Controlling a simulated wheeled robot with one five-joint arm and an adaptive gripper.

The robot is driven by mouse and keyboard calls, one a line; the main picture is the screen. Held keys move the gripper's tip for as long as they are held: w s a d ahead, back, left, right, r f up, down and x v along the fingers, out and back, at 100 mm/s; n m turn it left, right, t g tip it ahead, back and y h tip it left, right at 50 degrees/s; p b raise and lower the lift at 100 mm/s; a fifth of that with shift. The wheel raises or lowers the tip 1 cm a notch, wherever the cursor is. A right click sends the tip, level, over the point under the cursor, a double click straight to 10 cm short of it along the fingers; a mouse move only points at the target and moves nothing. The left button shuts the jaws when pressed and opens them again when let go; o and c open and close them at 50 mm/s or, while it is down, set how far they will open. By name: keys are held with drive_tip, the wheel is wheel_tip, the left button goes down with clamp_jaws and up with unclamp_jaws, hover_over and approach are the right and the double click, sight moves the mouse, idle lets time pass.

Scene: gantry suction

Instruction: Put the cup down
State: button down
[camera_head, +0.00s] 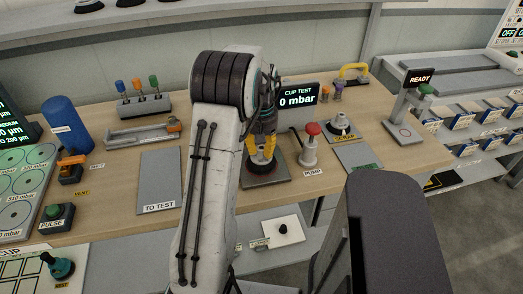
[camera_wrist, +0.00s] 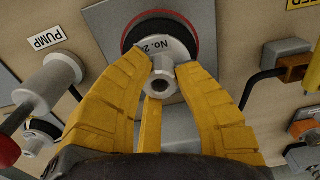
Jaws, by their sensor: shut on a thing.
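The cup is a dark suction cup with a white "No. 2" top (camera_wrist: 168,43) and a metal stem (camera_wrist: 164,82) in the wrist view. My gripper (camera_wrist: 162,76) has its yellow fingers shut around the stem. In the head view my gripper (camera_head: 261,148) points down over a grey test plate (camera_head: 284,169), below the "CUP TEST 0 mbar" display (camera_head: 298,95). The cup (camera_head: 262,166) is upright at the plate, partly hidden by the fingers. A red ring (camera_wrist: 197,22) shows around it; whether the cup touches the plate I cannot tell.
The red-topped pump (camera_head: 309,149) stands close to the right of the plate. Another cup (camera_head: 340,124) stands on a pad behind it. The grey "TO TEST" pad (camera_head: 160,178) is bare at left. My arm covers the bench between.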

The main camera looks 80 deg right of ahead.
drive_tip(key=shift+f, duration=0.55)
drive_tip(key=shift+f, duration=0.2)
drive_tip(key=c, duration=1.1)
unclamp_jaws()
drive_tip(key=shift+r, duration=0.15)
wheel_tip(320, 180, up, 12)
drive_tip(key=shift+r+p, duration=0.1)
drive_tip(key=shift+p, duration=0.25)
